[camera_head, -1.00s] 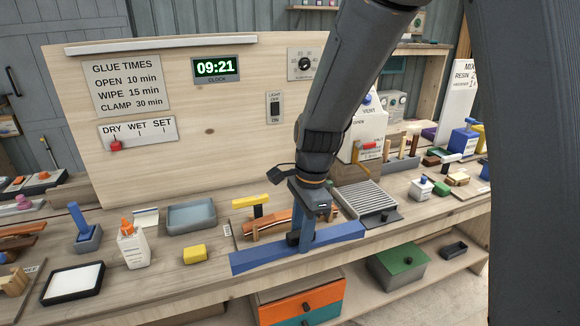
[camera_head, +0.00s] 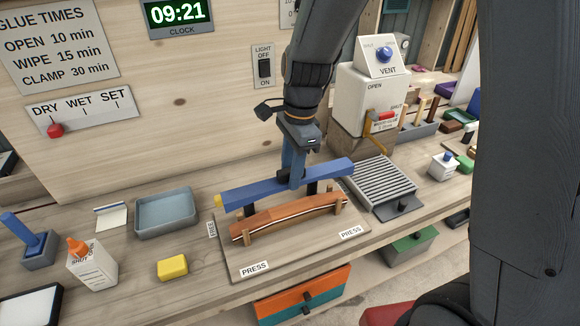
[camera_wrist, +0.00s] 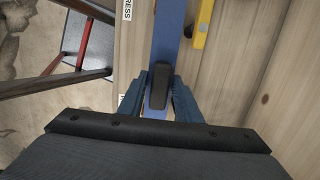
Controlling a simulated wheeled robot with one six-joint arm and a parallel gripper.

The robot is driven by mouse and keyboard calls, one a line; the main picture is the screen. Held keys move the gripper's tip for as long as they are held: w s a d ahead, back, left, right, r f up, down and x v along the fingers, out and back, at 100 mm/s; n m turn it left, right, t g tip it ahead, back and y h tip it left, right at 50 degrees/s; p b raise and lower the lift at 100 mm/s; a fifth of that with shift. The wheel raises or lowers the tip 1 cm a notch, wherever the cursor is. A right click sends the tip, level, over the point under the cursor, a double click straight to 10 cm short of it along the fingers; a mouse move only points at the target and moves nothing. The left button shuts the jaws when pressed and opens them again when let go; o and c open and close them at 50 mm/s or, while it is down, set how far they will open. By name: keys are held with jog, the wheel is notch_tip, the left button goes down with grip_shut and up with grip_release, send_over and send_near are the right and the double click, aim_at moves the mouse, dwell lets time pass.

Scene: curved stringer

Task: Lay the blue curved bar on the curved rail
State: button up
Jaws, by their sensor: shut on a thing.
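The blue curved bar (camera_head: 248,193) is held level in my gripper (camera_head: 292,174), which is shut on it near its middle. The bar stands over the back side of the curved rail (camera_head: 285,217), a brown, wood-coloured strip on a board between short wooden posts. In the head view a strip of the rail shows below the bar; I cannot tell whether they touch. In the wrist view the blue bar (camera_wrist: 168,35) runs up from between my gripper's fingers (camera_wrist: 160,92). The rail is not clear in the wrist view.
A yellow bar (camera_wrist: 202,24) lies beside the blue bar in the wrist view. A ribbed grey plate (camera_head: 379,187) is right of the board, a grey tray (camera_head: 166,212) and yellow block (camera_head: 172,267) left. The white vent box (camera_head: 366,100) stands behind.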

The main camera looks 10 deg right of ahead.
jog(key=b, duration=0.5)
send_over(289, 208)
jog(key=shift+d+f, duration=0.15)
jog(key=shift+f, duration=1.15)
jog(key=shift+d+f, duration=0.1)
jog(key=shift+f, duration=1.2)
jog(key=shift+f+b, duration=0.4)
jog(key=shift+f, duration=1.4)
jog(key=shift+p, duration=0.4)
jog(key=shift+f, duration=0.35)
jog(key=o, duration=1.8)
jog(key=shift+o, duration=0.2)
